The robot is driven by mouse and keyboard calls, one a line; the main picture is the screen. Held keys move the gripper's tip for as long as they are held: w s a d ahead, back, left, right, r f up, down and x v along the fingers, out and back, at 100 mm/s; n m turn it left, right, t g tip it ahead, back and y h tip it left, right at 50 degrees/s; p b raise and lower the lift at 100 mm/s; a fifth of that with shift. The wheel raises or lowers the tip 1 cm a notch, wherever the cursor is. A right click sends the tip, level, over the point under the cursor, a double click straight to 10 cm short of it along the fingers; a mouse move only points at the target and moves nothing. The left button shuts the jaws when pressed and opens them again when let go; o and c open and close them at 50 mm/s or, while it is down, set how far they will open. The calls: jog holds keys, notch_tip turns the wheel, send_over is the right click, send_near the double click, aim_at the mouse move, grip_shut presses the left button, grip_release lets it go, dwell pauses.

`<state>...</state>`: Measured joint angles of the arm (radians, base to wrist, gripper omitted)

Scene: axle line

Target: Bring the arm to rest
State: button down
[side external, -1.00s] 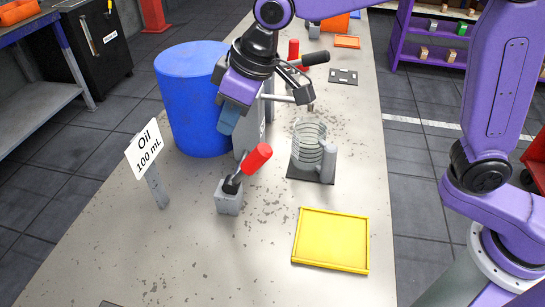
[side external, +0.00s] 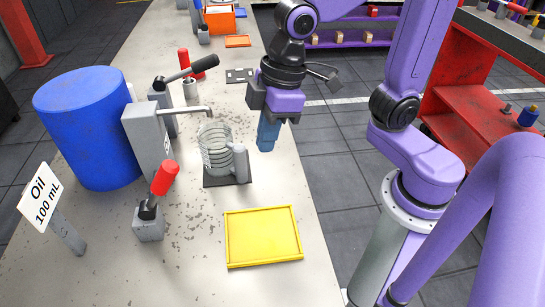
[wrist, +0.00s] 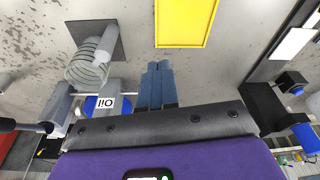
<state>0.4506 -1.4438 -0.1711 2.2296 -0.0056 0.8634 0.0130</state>
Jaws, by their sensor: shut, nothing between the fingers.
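My gripper (side external: 267,135) is shut and empty. Its blue fingers point down over the table's right side, to the right of the glass beaker. In the wrist view the two fingers (wrist: 162,68) lie together with nothing between them. The ringed clear beaker (side external: 215,148) stands on a dark square base with a grey post beside it, apart from my gripper. It also shows in the wrist view (wrist: 86,64).
A yellow tray (side external: 228,240) lies in front. A grey dispenser (side external: 146,145) with spout stands by a blue barrel (side external: 85,130). A red-handled lever (side external: 163,178) and an "Oil 100 mL" sign (side external: 42,200) stand at left.

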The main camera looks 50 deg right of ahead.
jog(key=s+d+f+n+g+h, duration=0.1)
jog(key=s+d+f, duration=0.3)
jog(key=s+d, duration=0.6)
jog(key=shift+s+d+f+h, duration=0.3)
jog(key=shift+d+h, duration=0.1)
jog(key=shift+d, duration=0.3)
jog(key=shift+r, duration=0.1)
